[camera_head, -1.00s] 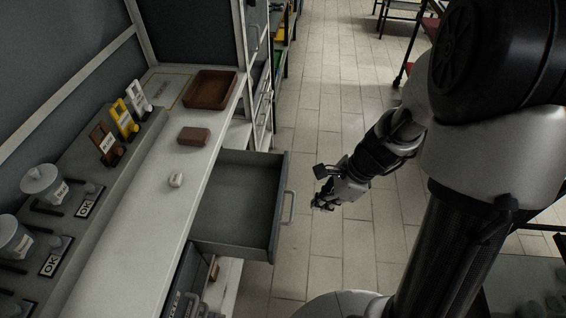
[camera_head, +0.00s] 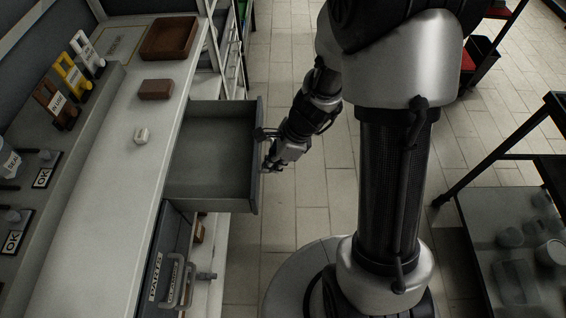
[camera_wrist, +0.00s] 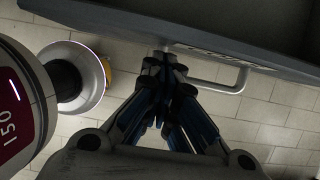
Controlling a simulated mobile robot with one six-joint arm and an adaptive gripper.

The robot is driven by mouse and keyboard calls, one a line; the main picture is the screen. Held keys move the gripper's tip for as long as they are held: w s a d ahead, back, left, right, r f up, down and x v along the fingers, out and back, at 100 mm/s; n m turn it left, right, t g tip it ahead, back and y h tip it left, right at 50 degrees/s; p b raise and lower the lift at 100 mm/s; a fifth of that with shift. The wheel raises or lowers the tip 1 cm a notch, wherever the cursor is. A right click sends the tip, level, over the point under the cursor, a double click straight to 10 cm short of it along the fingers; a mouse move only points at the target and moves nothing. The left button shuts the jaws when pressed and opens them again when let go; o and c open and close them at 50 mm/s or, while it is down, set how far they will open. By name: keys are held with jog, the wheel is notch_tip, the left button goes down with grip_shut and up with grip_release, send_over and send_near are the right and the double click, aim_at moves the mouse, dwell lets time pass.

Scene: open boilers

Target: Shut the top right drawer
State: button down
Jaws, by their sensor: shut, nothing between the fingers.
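The top right drawer (camera_head: 212,160) is pulled well out of the white-topped bench and looks empty inside. Its dark front panel (camera_head: 255,150) faces my arm. My gripper (camera_head: 268,168) is shut and empty, close to the outside of that panel. In the wrist view, the fingertips (camera_wrist: 165,62) are at the lower edge of the drawer front (camera_wrist: 250,35), beside the left end of its grey bar handle (camera_wrist: 225,84). I cannot tell whether they touch the panel. In the head view the handle is mostly hidden by the gripper.
On the bench top are a brown tray (camera_head: 170,38), a brown block (camera_head: 156,89) and a small white object (camera_head: 142,135). Below the open drawer is a unit labelled PARTS (camera_head: 155,276). A dark rack (camera_head: 510,225) stands at right. Tiled floor (camera_head: 300,60) beyond the arm is clear.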

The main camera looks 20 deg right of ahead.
jog(key=shift+a, duration=0.15)
jog(key=p, duration=0.7)
send_over(199, 175)
